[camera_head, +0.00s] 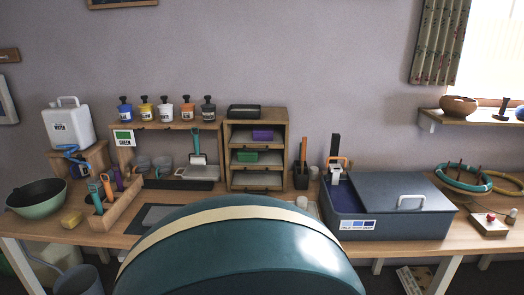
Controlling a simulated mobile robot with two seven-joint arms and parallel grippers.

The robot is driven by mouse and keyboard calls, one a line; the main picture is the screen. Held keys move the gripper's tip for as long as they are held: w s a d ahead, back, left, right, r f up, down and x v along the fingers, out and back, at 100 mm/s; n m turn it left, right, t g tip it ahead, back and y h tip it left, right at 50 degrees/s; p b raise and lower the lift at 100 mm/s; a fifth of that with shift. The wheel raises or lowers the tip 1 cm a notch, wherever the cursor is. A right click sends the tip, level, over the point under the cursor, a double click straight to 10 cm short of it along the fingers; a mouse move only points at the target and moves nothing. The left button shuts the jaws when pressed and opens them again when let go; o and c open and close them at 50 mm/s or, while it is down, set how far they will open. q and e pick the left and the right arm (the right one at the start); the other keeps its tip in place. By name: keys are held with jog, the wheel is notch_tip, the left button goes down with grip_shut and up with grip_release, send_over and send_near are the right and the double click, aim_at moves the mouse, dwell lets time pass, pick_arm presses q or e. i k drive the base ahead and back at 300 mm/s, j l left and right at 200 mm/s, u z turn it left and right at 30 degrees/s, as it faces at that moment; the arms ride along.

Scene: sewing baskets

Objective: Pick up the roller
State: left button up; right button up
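A tool that looks like a roller, with an upright black handle (335,146) and an orange frame, stands at the left end of the blue-grey box (392,208). Its lower part is pale and small in the picture. A second tool with a teal handle (196,140) and a pale wide head is upright by the small shelf at the back; I cannot tell whether it is a roller too. Neither of my grippers is in view, and nothing is seen touching either tool.
A wooden cubby (282,150) and a black holder (301,178) stand left of the box. A wooden tool rack (117,209), green bowl (37,198) and white water container (67,126) are further left. Coloured hoops (462,187) lie right. The bench's front middle is hidden.

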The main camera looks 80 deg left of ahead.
aim_at(201, 160)
jog(key=u, duration=3.1)
jog(key=i+l+z, duration=0.15)
jog(key=k, duration=0.05)
